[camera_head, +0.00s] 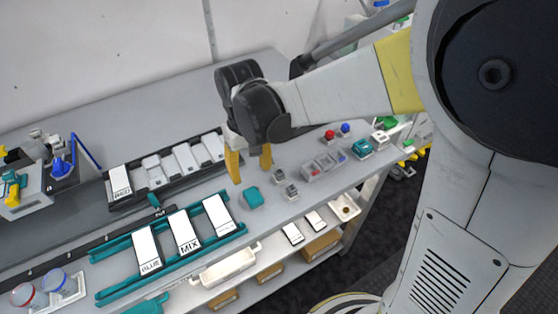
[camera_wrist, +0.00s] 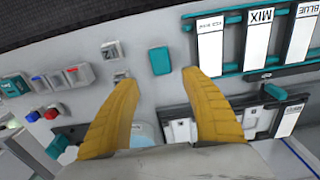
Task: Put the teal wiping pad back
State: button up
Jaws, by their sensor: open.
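A small teal block that looks like the wiping pad (camera_head: 252,197) lies flat on the grey bench, to the right of the teal rack. It also shows in the wrist view (camera_wrist: 160,61), just beyond the fingertips. My gripper (camera_head: 251,174) has its two yellow fingers spread and pointing down, above and behind the pad in the head view. In the wrist view the open fingers (camera_wrist: 158,82) stand on either side of the line to the pad, with nothing between them. Whether the fingertips are at the pad's height I cannot tell.
The teal rack (camera_head: 103,297) holds three white labelled cartridges, one marked MIX (camera_head: 186,232). A dark rack (camera_head: 143,200) stands behind it. Two small grey blocks (camera_head: 292,193) and a grey button box (camera_head: 322,168) lie right of the pad. A lower shelf runs along the front.

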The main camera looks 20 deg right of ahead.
jog(key=s+d+r+m+t, duration=0.3)
jog(key=s+d+r+t, duration=0.4)
jog(key=d, duration=0.6)
jog(key=s+r, duration=0.2)
jog(key=s, duration=0.1)
jog(key=shift+s+d+r, duration=0.2)
jog(key=shift+s+r, duration=0.2)
jog(key=shift+a, duration=0.1)
